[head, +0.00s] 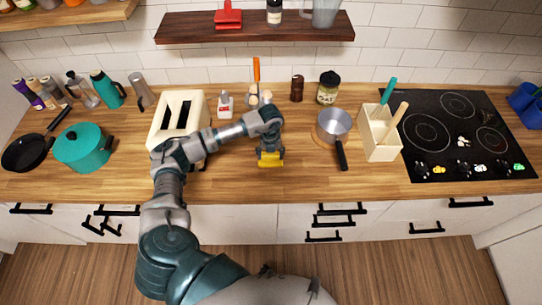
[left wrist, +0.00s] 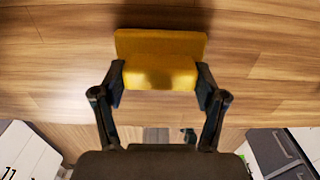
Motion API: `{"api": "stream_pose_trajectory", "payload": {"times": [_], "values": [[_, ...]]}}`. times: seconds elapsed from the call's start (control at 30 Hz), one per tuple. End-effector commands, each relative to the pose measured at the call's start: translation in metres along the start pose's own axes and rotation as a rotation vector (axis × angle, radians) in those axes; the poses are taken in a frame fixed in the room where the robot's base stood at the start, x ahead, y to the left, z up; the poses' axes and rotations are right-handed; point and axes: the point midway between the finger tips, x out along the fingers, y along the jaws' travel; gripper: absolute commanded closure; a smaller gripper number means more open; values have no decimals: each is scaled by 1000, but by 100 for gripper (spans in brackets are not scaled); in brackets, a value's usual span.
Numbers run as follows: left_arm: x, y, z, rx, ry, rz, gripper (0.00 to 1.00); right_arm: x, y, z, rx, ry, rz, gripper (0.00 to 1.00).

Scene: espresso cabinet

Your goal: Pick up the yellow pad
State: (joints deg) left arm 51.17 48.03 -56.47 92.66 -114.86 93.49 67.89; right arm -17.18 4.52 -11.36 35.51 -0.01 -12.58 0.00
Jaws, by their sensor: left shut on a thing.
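The yellow pad (head: 271,161) is at the middle of the wooden counter, near its front edge. It also shows in the left wrist view (left wrist: 160,60), a yellow block with a wider part behind. My left gripper (head: 270,152) comes down over the pad from above. In the left wrist view its two fingers (left wrist: 160,80) press on the left and right sides of the pad. I cannot tell whether the pad is lifted off the counter. My right gripper is out of view.
A cream toaster (head: 180,113) stands left of the gripper. A metal saucepan (head: 333,124) stands to the right, its black handle pointing to the front. Farther right are a cream utensil box (head: 379,142) and a black cooktop (head: 462,130). The counter between pad and saucepan is clear.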

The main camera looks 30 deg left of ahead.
Motion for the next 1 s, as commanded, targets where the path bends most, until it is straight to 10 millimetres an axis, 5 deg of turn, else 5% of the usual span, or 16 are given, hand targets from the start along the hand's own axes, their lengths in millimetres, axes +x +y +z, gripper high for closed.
{"api": "stream_pose_trajectory", "payload": {"times": [0.2,0.7,1.0], "values": [[-28,0,0,0,-5,-4,63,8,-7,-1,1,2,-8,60],[-40,-65,-109,8,-2,-5,63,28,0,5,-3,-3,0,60],[-44,-80,-138,2,-2,-4,63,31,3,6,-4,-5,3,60]]}}
